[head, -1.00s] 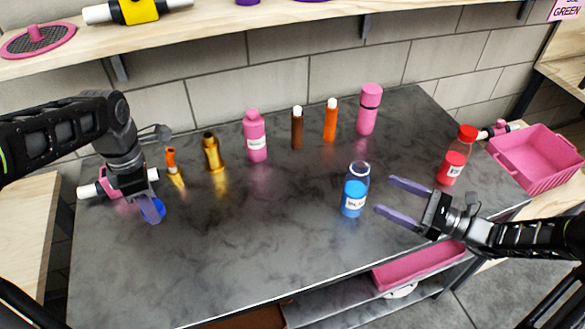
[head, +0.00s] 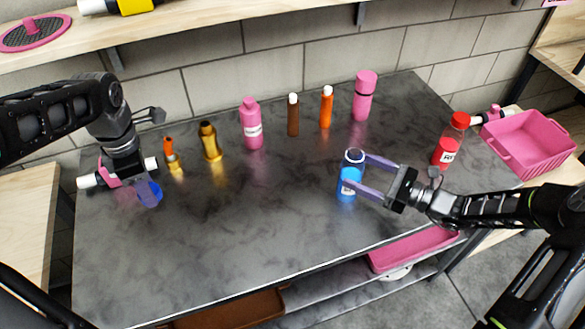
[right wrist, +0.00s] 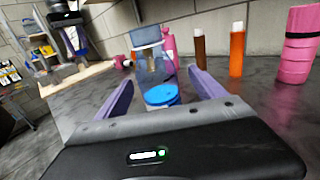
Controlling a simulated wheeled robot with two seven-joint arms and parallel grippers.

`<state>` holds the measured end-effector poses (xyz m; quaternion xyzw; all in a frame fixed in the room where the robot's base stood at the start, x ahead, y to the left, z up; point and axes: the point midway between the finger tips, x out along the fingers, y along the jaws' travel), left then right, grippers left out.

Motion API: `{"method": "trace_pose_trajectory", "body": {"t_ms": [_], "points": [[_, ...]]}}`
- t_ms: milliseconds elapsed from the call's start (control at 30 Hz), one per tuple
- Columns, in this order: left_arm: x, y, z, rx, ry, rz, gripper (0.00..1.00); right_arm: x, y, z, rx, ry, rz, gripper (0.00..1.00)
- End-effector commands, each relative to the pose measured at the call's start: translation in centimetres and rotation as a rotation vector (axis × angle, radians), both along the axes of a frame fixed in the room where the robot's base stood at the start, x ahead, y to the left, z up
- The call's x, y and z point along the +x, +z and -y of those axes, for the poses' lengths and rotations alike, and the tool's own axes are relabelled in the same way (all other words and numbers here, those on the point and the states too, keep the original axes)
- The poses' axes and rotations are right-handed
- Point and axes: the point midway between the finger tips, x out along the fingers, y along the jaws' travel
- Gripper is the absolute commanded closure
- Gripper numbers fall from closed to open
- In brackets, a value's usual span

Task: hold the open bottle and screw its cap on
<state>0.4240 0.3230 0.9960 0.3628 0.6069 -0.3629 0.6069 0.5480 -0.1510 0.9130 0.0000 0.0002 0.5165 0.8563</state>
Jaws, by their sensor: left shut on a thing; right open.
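The open bottle (head: 350,177) is clear with blue liquid and a white label. It stands upright on the dark table, and no cap shows on its mouth. My right gripper (head: 360,173) is open, its two purple fingers reaching the bottle, one at each side. The right wrist view also shows the bottle (right wrist: 151,64) between the spread fingers; I cannot tell whether they touch it. My left gripper (head: 148,190) is shut on a blue cap (head: 154,199) low over the table's left side. The fingers partly hide the cap.
A red-capped bottle (head: 450,142) stands behind my right gripper. A pink bottle (head: 252,125), brown (head: 293,116) and orange (head: 326,108) tubes and a pink flask (head: 364,97) line the back. Gold bottles stand near my left gripper. The table's middle front is clear.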

Motion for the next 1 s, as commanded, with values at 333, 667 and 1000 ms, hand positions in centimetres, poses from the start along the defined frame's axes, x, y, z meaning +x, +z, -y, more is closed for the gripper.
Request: {"method": "trace_pose_trajectory", "body": {"t_ms": [333,667,1000], "points": [[0.0,0.3,0.0,0.000,0.000,0.000,0.94,0.1,0.1,-0.4,0.001,0.001,0.000,0.21],[0.0,2.1,0.0,0.000,0.000,0.000,0.94,1.7,0.2,-4.2,0.001,0.002,0.000,0.21],[0.0,2.1,0.0,0.000,0.000,0.000,0.94,2.1,0.0,-4.8,0.000,0.000,0.000,0.21]]}}
